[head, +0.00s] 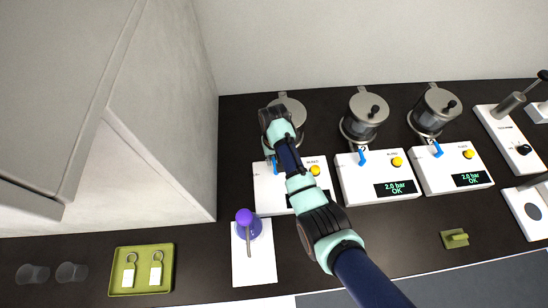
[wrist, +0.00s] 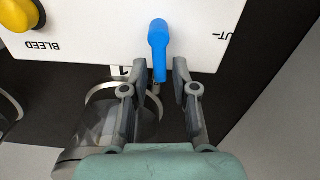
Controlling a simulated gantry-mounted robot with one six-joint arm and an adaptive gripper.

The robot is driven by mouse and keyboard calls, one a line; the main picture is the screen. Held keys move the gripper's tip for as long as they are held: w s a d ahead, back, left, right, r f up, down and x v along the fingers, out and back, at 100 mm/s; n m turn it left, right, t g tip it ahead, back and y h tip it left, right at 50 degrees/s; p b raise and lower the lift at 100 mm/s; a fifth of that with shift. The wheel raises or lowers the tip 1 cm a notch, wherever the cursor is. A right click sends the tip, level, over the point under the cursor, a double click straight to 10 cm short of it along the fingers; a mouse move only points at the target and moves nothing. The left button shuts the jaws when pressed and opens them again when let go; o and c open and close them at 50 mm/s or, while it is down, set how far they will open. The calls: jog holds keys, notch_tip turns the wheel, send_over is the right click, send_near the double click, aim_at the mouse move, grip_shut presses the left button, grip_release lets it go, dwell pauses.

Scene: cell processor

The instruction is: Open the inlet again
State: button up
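The blue lever (wrist: 158,45) is in the wrist view, on the edge of a white panel (wrist: 95,30) with a yellow BLEED button (wrist: 18,14). It points toward the glass vessel side. My gripper (wrist: 160,65) is open, with one finger on each side of the lever's tip; a gap shows on the right, and contact on the left is unclear. In the head view my gripper (head: 272,155) is over the leftmost white unit (head: 268,198), by its metal-topped vessel (head: 296,110). My arm covers most of that unit's display.
Two similar units stand right, with blue levers (head: 362,157) (head: 437,149) and displays reading 2.0 bar OK. In front are a purple-topped item (head: 245,218) on a white sheet, a green tray (head: 117,285) with two tags, and an olive block (head: 454,238). A grey cabinet (head: 165,150) stands left.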

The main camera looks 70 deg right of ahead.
grip_shut()
jog(key=shift+s+r+m+p, duration=0.15)
jog(key=shift+r+m+p, duration=0.2)
jog(key=shift+p, duration=0.45)
jog(key=shift+d+f+m, duration=0.15)
jog(key=shift+f+m, duration=0.15)
jog(key=shift+m, duration=0.25)
jog(key=shift+o, duration=1.9)
grip_release()
jog(key=shift+r, duration=0.1)
notch_tip(320, 180, up, 12)
jog(key=shift+s, duration=0.1)
